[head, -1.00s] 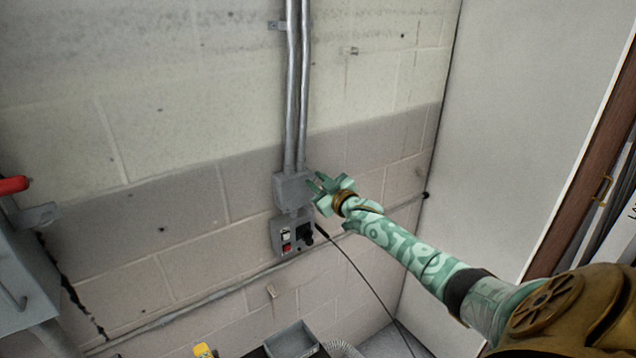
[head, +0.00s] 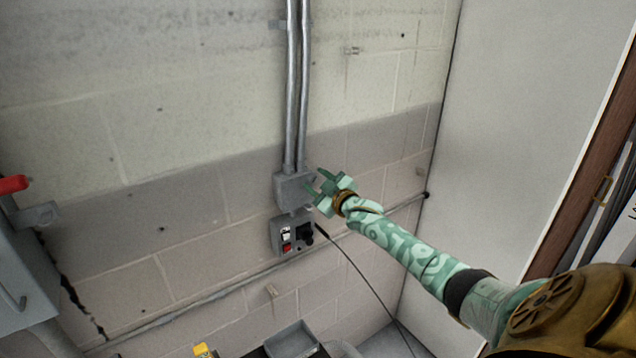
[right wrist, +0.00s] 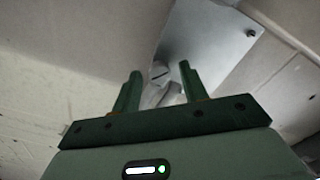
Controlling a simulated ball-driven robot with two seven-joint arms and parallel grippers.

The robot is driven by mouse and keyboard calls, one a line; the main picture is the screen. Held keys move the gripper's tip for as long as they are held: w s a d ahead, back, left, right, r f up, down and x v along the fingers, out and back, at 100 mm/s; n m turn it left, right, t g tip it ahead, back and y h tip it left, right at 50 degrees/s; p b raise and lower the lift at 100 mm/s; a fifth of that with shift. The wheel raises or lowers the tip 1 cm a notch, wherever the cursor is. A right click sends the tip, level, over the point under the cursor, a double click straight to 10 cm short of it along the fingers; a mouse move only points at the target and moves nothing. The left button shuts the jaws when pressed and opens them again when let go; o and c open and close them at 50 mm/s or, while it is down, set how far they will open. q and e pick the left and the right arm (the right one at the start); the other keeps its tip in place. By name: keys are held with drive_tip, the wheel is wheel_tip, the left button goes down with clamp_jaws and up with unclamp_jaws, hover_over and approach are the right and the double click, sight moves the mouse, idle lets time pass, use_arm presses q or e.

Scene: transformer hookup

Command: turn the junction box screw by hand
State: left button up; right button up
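The grey junction box (head: 293,190) is fixed to the wall at the foot of two metal pipes in the head view. My right gripper (head: 314,180) is open at its right side, with its fingers pointing towards the box. In the right wrist view, the box's grey face (right wrist: 205,45) lies beyond the open gripper (right wrist: 159,71). A small pale piece with a dark slot, apparently the screw (right wrist: 160,72), shows between the fingertips. The fingers look apart from it, but I cannot tell the exact gap. My left gripper is not in view.
A switch box (head: 290,235) with red and black parts sits just below the junction box. A dark cable (head: 350,262) hangs from it. A grey cabinet with a red handle (head: 12,185) is at the left, and an open grey bin (head: 292,342) is at the bottom.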

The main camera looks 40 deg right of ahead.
drive_tip(key=shift+s+a+f, duration=0.1)
drive_tip(key=shift+s, duration=0.35)
drive_tip(key=s+a+b, duration=0.1)
drive_tip(key=s, duration=1.4)
drive_tip(key=shift+s+a, duration=0.15)
drive_tip(key=shift+a, duration=0.15)
